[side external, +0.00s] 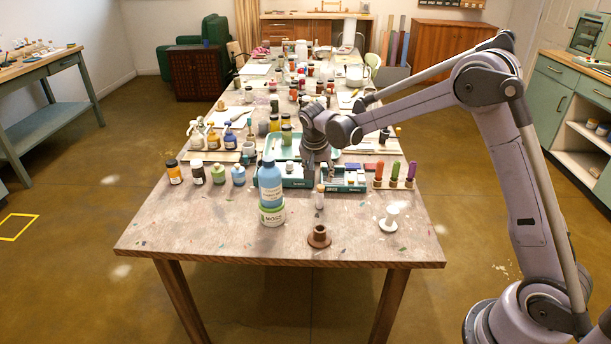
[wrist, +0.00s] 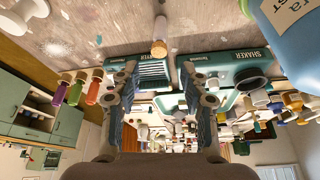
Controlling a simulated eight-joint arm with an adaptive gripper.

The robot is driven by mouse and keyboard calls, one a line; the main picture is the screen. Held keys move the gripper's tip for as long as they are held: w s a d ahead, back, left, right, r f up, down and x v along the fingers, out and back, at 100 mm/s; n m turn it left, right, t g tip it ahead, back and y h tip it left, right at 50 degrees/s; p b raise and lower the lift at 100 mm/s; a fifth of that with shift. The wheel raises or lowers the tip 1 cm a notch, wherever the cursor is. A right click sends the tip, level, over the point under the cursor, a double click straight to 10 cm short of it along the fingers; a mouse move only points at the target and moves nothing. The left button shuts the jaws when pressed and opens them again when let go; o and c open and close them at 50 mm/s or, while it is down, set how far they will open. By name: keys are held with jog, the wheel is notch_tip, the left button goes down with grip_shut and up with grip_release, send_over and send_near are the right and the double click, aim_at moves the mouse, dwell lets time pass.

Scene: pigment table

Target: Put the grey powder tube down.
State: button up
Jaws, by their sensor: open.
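A small pale tube with a tan cap (side external: 320,196), which looks like the grey powder tube, stands upright on the bare table in front of the teal trays. It also shows in the wrist view (wrist: 159,47), near the top, cap toward the camera. My gripper (wrist: 158,76) is open, with its two fingers spread wide and nothing between them. The tube lies beyond the fingertips, roughly centred between them and apart from both. In the side view my gripper (side external: 317,172) is just behind the tube, over the trays; its fingertips are hard to make out there.
A brown spool (side external: 319,237) and white spool (side external: 390,218) stand in front and right. Teal trays (side external: 345,187) and coloured tubes (side external: 394,174) are close behind. The table's front-left area is clear.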

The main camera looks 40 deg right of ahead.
jog(key=s+a+r+n+t+y, duration=0.1)
jog(key=s+a+r+n, duration=0.2)
jog(key=s+r, duration=0.35)
jog(key=s+a+r+n+t+y, duration=0.1)
jog(key=s+a+r+n, duration=0.2)
jog(key=s+r, duration=0.4)
jog(key=s+a+f+n+t+y, duration=0.1)
jog(key=s+f+n, duration=0.1)
jog(key=s, duration=0.4)
jog(key=s+a+f+n+t, duration=0.1)
jog(key=s+a+n, duration=0.1)
jog(key=s, duration=0.5)
jog(key=shift+s+a+f+n+t+y, duration=0.2)
jog(key=shift+a+f+n+t+y, duration=0.15)
jog(key=shift+n, duration=0.25)
